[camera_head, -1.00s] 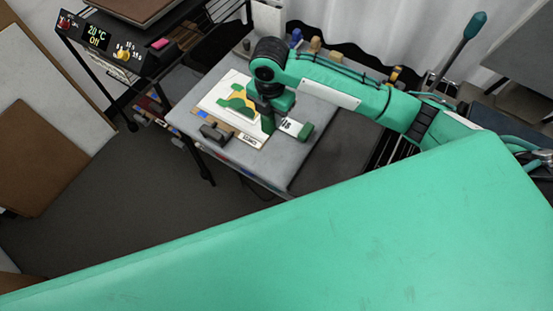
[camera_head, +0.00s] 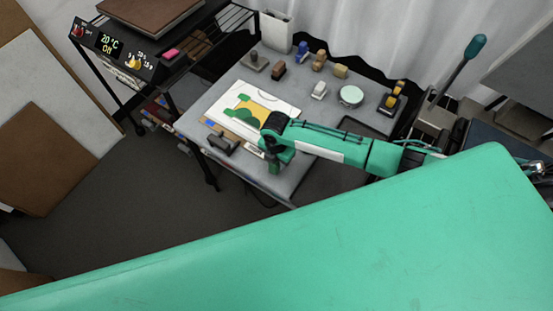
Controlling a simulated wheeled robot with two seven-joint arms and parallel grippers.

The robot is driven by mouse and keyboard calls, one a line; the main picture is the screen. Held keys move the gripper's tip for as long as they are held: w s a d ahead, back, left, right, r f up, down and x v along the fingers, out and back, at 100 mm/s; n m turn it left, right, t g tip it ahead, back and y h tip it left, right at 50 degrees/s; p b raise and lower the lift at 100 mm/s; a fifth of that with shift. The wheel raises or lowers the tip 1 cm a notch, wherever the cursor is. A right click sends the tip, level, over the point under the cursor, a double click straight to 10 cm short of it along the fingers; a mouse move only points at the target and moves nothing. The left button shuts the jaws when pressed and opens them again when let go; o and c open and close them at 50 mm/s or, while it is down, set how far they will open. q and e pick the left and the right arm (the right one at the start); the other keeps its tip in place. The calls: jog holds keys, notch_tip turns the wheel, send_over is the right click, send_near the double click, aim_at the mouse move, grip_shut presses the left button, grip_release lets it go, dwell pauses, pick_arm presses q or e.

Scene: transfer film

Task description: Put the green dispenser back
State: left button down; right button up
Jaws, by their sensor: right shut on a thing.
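My right arm comes in from the right, and its gripper (camera_head: 272,158) points down near the front edge of the grey table (camera_head: 300,178). The gripper is shut on a small dark green thing, which looks like the green dispenser (camera_head: 274,168). The wrist hides most of it, and its exact shape cannot be told. A white sheet (camera_head: 283,104) with a green and yellow print (camera_head: 254,110) lies on the table just behind the gripper. My left gripper is not in view.
A dark grey block (camera_head: 222,143) lies at the table's front left. Small stamps, a round tin (camera_head: 350,96) and a black and orange dispenser (camera_head: 392,99) stand along the back. A black dryer with a display (camera_head: 115,45) stands at the left.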

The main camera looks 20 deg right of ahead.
jog(key=shift+f, duration=0.25)
jog(key=shift+f, duration=0.15)
jog(key=o, duration=0.9)
jog(key=shift+r, duration=0.25)
notch_tip(320, 180, up, 12)
jog(key=shift+f+b, duration=0.1)
jog(key=shift+b, duration=0.95)
